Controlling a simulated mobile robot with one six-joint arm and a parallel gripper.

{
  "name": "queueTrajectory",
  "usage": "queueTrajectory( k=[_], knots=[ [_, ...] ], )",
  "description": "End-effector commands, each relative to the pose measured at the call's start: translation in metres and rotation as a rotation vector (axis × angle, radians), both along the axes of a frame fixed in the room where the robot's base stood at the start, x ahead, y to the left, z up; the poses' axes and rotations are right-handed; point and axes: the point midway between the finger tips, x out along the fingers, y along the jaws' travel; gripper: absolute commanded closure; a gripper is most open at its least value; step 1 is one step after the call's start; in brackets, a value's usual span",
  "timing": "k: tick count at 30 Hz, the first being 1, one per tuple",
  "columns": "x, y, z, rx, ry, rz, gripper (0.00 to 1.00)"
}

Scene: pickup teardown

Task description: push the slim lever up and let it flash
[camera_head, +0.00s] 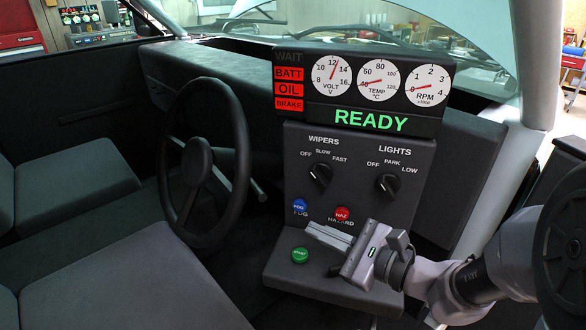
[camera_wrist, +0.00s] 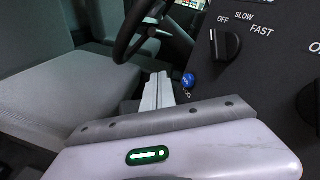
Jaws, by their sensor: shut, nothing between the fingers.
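A slim grey lever (camera_head: 257,190) sticks out to the right from behind the steering wheel (camera_head: 241,150) in the head view. The wheel's rim hides its inner part. In the wrist view part of the wheel (camera_wrist: 137,32) shows at the top, but I cannot make out the lever there. My gripper (camera_head: 312,231) is shut and empty in front of the lower console, right of the lever and clear of it. Its closed fingers (camera_wrist: 158,88) point ahead in the wrist view, left of the blue fog button (camera_wrist: 188,81).
The console has a wiper knob (camera_head: 320,174), a lights knob (camera_head: 387,184), a red hazard button (camera_head: 342,213) and a green start button (camera_head: 300,255) close to my fingers. The display (camera_head: 370,121) reads READY; BATT, OIL and BRAKE are red. Seats (camera_head: 75,200) lie left.

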Motion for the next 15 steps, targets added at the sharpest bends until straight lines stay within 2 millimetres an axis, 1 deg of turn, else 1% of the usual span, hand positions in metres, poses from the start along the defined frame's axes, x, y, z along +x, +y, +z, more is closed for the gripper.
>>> queueTrajectory(
  k=[2,5,15],
  knots=[
    [0.008,-0.002,-0.003,0.020,0.005,-0.023,1.00],
    [0.015,0.009,-0.005,0.020,0.002,-0.022,1.00],
    [0.058,0.069,-0.014,0.019,0.004,-0.019,1.00]
  ],
)
